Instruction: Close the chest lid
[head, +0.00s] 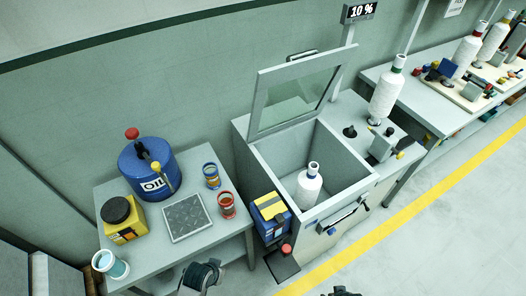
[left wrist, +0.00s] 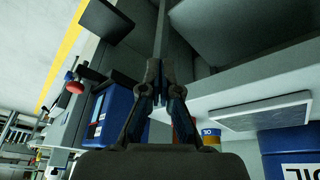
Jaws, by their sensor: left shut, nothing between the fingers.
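The grey chest (head: 243,148) stands in the middle of the head view. Its framed lid (head: 257,99) with a see-through pane is raised, leaning up toward the wall, with a handle (head: 301,55) on its far edge. A white bottle (head: 309,188) stands inside the chest. My left gripper (head: 203,272) is low in the head view, in front of the side table and well short of the lid. In the left wrist view its fingers (left wrist: 160,68) are together and empty. Only the dark top of my right gripper (head: 341,291) shows at the bottom edge, too little to judge.
A side table (head: 165,256) on the left holds a blue oil drum (head: 145,187), a yellow can (head: 125,233), cups and a grey plate (head: 187,217). A blue and yellow box (head: 268,228) is beside the chest. Floor (head: 410,240) is clear at right.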

